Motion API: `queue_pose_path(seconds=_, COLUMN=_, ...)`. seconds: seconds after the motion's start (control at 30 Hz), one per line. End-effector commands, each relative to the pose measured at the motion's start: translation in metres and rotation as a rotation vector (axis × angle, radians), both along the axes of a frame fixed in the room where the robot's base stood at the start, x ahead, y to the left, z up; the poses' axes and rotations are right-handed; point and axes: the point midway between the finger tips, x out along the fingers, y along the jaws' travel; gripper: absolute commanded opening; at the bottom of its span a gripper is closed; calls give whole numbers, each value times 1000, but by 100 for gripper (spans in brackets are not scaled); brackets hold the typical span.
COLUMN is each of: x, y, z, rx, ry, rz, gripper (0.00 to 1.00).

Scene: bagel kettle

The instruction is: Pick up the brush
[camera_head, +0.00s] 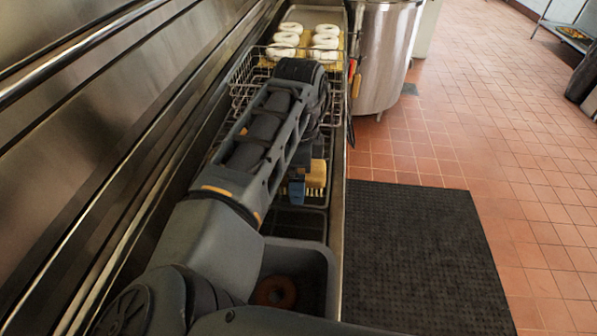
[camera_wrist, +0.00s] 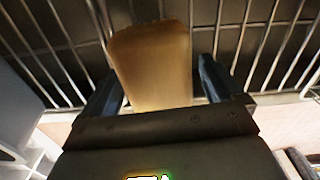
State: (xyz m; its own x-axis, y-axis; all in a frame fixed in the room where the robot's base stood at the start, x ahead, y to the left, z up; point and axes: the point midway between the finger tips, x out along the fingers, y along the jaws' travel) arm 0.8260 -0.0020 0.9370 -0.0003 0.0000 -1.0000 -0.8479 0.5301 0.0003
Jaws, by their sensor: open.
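The brush (camera_head: 316,174) has a tan-yellow body with bristles on its lower edge. In the head view it shows just right of my gripper (camera_head: 300,186), partly hidden by my arm. In the wrist view the brush's tan block (camera_wrist: 152,62) stands between the two blue fingers of my gripper (camera_wrist: 160,82). The fingers are apart, with a visible gap on the right side; the left gap looks narrower. The near end of the block is hidden behind the gripper's dark body.
A wire rack (camera_wrist: 64,62) lies behind the brush. A wire basket (camera_head: 243,88) and a tray (camera_head: 318,16) with several white rings are farther back. A grey bin (camera_head: 322,258) holds a brown ring (camera_head: 276,291). A steel kettle (camera_head: 383,60) stands right; a black mat (camera_head: 420,255) covers the floor.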

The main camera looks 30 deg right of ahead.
Motion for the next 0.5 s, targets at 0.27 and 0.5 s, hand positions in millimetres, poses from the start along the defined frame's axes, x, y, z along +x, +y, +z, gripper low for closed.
queue_pose_path(seconds=0.27, x=0, y=0, z=-3, rx=0, ry=0, rz=0, gripper=93)
queue_pose_path(seconds=0.5, x=0, y=0, z=-3, rx=0, ry=0, rz=0, gripper=70)
